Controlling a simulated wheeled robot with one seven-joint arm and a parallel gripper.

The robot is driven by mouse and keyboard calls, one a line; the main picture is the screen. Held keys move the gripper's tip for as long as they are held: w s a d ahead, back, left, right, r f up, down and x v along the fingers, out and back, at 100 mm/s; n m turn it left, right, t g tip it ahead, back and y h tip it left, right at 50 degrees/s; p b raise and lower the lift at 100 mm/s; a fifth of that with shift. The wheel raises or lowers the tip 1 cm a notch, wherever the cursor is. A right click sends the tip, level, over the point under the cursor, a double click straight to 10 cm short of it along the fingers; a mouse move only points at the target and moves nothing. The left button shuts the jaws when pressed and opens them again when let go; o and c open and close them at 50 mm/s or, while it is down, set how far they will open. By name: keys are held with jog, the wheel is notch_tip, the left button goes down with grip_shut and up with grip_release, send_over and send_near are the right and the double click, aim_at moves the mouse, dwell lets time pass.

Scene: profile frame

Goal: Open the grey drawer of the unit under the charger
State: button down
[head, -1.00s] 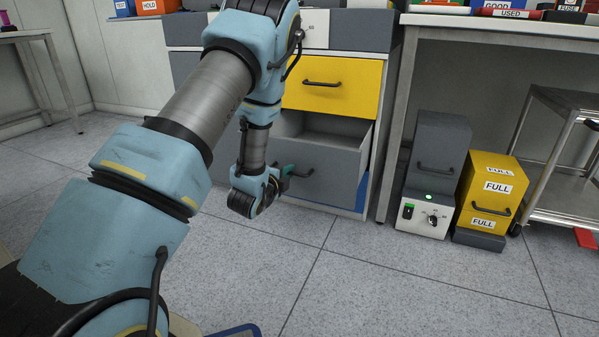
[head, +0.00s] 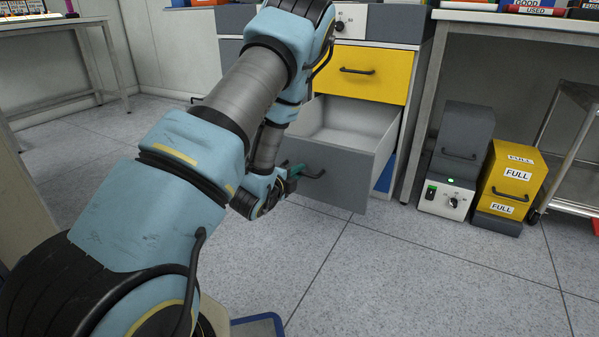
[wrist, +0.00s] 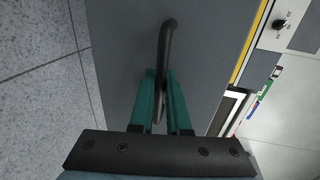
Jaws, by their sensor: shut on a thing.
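The grey drawer (head: 335,182) stands well out of the unit below a yellow drawer, and its pale inside (head: 345,123) shows empty in the head view. Its dark bar handle (head: 314,174) is on the front. My gripper (head: 294,172) is at the left part of this handle. In the wrist view my gripper's green fingers (wrist: 160,102) are shut on the handle (wrist: 166,50), one on each side of it. The charger of the task cannot be told for certain; a panel with a dial (head: 345,22) sits at the top of the unit.
The yellow drawer (head: 372,72) above is shut. A grey battery on a white base (head: 446,195) and a yellow box marked FULL (head: 511,185) stand on the floor at the right, beside a metal cart (head: 570,150).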

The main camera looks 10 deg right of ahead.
jog(key=c, duration=0.9)
grip_release()
jog(key=p+v, duration=0.3)
jog(key=v, duration=0.7)
jog(key=shift+s+a, duration=0.25)
